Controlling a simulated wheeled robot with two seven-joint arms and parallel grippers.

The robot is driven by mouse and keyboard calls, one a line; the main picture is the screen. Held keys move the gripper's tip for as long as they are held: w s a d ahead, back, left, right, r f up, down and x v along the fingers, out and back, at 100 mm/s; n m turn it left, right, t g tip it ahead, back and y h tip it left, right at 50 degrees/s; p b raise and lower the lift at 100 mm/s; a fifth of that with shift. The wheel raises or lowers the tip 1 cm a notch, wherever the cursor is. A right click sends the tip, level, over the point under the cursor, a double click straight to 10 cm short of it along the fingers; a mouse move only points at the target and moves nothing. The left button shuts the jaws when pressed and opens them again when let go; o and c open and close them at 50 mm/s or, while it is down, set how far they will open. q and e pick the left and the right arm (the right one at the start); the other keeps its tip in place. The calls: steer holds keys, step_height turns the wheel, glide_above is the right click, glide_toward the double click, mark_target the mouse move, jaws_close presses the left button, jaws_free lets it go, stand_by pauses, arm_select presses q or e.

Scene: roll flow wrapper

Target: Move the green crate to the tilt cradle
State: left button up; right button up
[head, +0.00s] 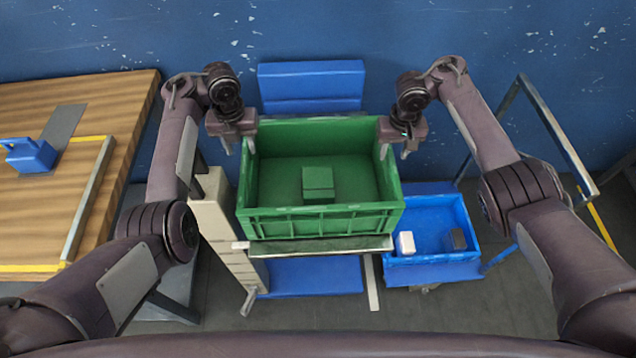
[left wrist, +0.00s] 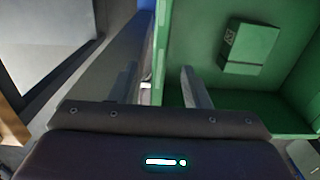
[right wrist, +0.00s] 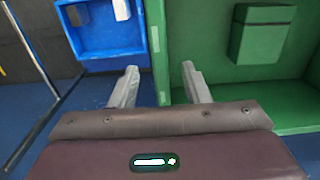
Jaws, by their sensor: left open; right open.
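The green crate (head: 320,222) sits upright in the middle of the head view, with a green box (head: 318,184) inside. My left gripper (head: 239,148) is open at the crate's left wall; in the left wrist view its fingers (left wrist: 160,86) stand on either side of the wall rim. My right gripper (head: 395,151) is open at the right wall; in the right wrist view its fingers (right wrist: 160,85) likewise straddle the rim. Neither is closed on the crate. I cannot tell which structure is the tilt cradle; the crate hides most of its grey-edged support (head: 320,245).
A blue panel (head: 311,86) stands behind the crate. A blue bin (head: 432,258) with a white block (head: 406,243) and a dark block (head: 458,239) is close at right. A wooden table (head: 40,223) with a blue fixture (head: 31,156) is at left. A metal rail frame (head: 560,140) stands far right.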

mark_target(244, 159)
arm_select(q)
steer(key=shift+s+r, duration=0.15)
arm_select(e)
steer(key=shift+s+r, duration=0.15)
arm_select(q)
steer(key=shift+f, duration=0.5)
arm_select(e)
steer(key=shift+f, duration=0.5)
arm_select(q)
step_height(244, 159, down, 7)
steer(key=shift+r, duration=0.1)
arm_select(e)
step_height(244, 159, down, 7)
steer(key=shift+r, duration=0.1)
arm_select(q)
jaws_close()
arm_select(e)
jaws_close()
steer(key=shift+r, duration=0.1)
